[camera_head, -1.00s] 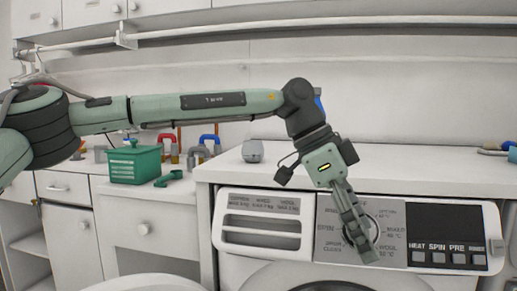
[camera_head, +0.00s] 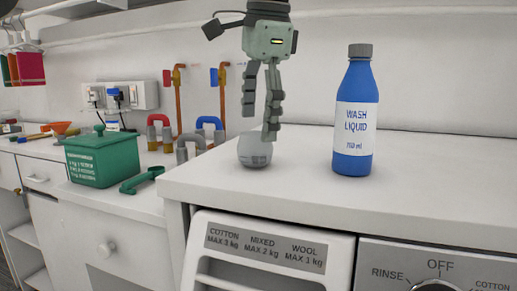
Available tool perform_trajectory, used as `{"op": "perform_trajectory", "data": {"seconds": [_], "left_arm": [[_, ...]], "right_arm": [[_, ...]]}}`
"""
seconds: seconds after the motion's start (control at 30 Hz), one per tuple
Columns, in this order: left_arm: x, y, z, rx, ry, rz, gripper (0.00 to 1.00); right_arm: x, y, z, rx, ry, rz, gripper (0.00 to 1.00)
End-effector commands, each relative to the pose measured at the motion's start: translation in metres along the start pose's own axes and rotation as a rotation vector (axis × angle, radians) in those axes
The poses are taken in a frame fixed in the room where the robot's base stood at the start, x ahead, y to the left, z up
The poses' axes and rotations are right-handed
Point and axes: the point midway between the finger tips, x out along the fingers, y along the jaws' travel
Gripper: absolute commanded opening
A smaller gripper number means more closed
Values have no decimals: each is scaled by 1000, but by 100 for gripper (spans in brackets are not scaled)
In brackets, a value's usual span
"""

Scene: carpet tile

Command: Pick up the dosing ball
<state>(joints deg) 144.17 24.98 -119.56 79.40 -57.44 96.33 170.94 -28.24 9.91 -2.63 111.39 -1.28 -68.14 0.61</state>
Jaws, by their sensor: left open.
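The dosing ball (camera_head: 255,153) is a small light-grey round cup on the white top of the washing machine, near its left side. My left gripper (camera_head: 259,128) points straight down over it, open. Its two grey fingers reach to about the ball's upper part, and the right finger covers some of the ball. I cannot tell whether the fingers touch it. My right gripper is not in view.
A blue wash liquid bottle (camera_head: 354,115) stands upright to the right of the ball. A green lidded box (camera_head: 102,158), a green scoop (camera_head: 142,180) and pipe fittings (camera_head: 190,147) are on the lower counter at left. The machine top's right side is clear.

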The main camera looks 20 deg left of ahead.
Motion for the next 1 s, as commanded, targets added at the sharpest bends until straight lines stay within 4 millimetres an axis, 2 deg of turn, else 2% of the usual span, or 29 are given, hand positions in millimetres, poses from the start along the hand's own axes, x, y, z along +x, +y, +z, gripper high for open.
{"op": "perform_trajectory", "data": {"seconds": [0.13, 0.23, 0.4, 0.7, 1.0], "left_arm": [[17, -2, -2, 1, -1, 3, 79], [32, -4, -5, 2, -1, 4, 79], [54, -4, -6, 2, 1, 3, 79], [59, -4, -6, 1, 2, 2, 78], [59, -4, -6, 1, 2, 3, 41]], "right_arm": [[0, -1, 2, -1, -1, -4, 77], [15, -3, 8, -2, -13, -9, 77], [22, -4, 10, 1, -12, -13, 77], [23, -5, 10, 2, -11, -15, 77], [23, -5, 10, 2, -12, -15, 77]]}}
